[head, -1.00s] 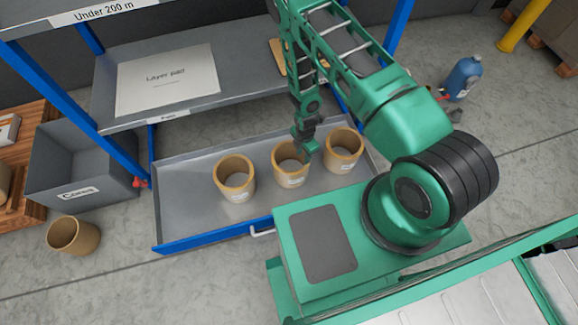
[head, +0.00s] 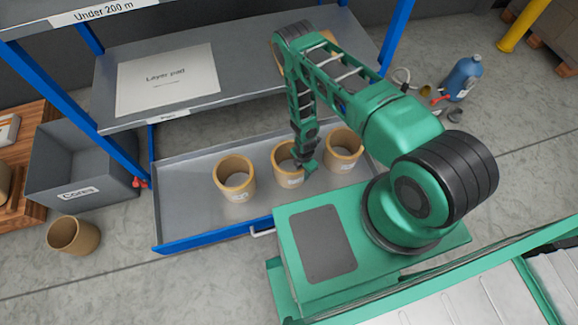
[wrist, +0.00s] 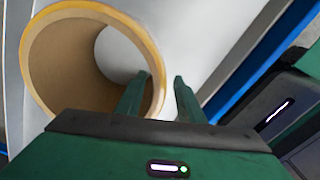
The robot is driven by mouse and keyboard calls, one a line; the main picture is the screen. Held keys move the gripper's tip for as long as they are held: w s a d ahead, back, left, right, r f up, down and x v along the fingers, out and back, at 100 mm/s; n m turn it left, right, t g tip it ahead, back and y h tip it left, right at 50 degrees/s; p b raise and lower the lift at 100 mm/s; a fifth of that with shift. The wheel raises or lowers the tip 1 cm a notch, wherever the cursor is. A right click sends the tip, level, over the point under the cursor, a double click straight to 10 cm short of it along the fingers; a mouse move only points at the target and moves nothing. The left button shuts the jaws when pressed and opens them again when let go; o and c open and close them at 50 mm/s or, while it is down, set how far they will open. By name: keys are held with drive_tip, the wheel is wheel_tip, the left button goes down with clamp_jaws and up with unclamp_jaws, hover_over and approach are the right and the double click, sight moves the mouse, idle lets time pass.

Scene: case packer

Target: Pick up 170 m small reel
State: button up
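Three tan ring-shaped reels stand in the open grey drawer: a left reel (head: 234,179), a middle reel (head: 287,171) and a right reel (head: 343,150). Each has a small label, too small to read, so I cannot tell which is 170 m. My gripper (head: 306,168) points down at the right side of the middle reel. In the wrist view my gripper (wrist: 163,92) is open, with one finger inside the reel's hollow and the other outside its wall (wrist: 42,75). The wall lies between the fingers; a gap shows beside the outer finger.
The drawer (head: 180,215) has a blue front edge and bare floor at its left. A shelf with a layer pad (head: 166,78) is above it. A grey Cores bin (head: 62,170), a loose core (head: 73,235) and a blue bottle (head: 463,78) are around it.

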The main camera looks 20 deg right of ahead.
drive_tip(key=shift+f, duration=1.05)
clamp_jaws()
drive_tip(key=shift+w, duration=0.1)
idle(0.5)
